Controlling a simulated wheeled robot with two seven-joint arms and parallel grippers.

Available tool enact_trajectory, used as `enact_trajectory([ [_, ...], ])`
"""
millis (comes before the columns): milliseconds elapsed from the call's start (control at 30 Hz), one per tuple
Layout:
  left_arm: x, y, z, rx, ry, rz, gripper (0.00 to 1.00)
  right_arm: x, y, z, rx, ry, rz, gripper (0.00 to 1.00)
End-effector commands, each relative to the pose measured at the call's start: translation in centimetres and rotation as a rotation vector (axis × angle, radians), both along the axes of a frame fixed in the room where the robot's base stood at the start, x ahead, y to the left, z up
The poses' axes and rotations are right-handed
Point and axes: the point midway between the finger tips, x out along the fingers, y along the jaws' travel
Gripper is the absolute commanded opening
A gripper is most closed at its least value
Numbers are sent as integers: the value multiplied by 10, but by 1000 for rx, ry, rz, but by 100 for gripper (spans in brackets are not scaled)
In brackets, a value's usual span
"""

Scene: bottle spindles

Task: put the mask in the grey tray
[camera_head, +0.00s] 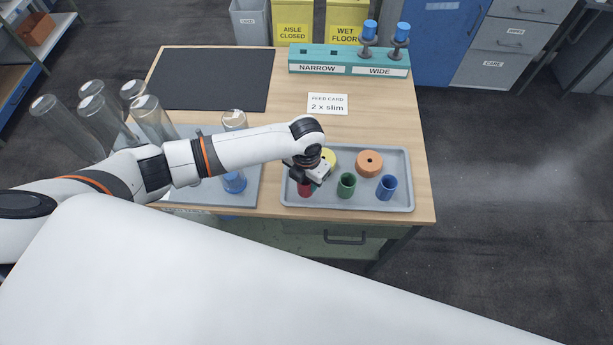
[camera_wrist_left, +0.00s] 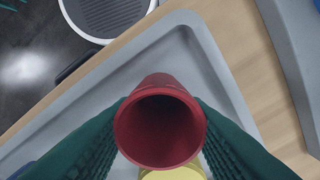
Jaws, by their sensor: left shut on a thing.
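My left gripper (camera_head: 309,181) is shut on a red hollow tapered piece (camera_head: 305,190), over the left end of the right-hand grey tray (camera_head: 402,207). In the left wrist view the red piece (camera_wrist_left: 160,128) sits between the green finger pads, its round opening facing the camera. I cannot tell whether it touches the tray floor. I cannot tell for sure which piece is the mask. The tray also holds a green piece (camera_head: 346,186), a blue piece (camera_head: 387,188), an orange ring (camera_head: 369,162) and a partly hidden yellow ring (camera_head: 329,157). My right gripper is not in view.
A second grey tray (camera_head: 249,190) with clear bottles (camera_head: 153,120) lies left, partly under my left arm. A teal rack (camera_head: 330,55) with two blue-topped spindles stands at the back. A feed card (camera_head: 327,104) reads "2 x slim". A dark mat (camera_head: 215,78) lies back left.

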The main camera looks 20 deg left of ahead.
Motion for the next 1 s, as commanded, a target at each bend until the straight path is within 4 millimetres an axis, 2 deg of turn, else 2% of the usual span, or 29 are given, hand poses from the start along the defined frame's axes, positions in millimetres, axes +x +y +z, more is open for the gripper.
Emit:
enact_trajectory([
  [233, 0, 0, -2, 0, 0, 0, 18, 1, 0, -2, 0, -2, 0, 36],
  [267, 0, 0, -2, 0, 0, 0, 43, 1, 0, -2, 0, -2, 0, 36],
  [367, 0, 0, -1, 0, 0, 1, 59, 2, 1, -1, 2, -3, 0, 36],
  [400, 0, 0, -1, 0, 0, 1, 61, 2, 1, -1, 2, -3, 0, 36],
  [633, 0, 0, -1, 0, 0, 1, 61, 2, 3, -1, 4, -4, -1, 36],
  [767, 1, 0, 6, -1, -2, 1, 61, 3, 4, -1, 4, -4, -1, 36],
  [867, 1, 0, 20, -2, -3, 0, 61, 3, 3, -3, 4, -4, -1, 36],
  [1000, 2, 0, 49, -2, -5, -1, 61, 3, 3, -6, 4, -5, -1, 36],
])
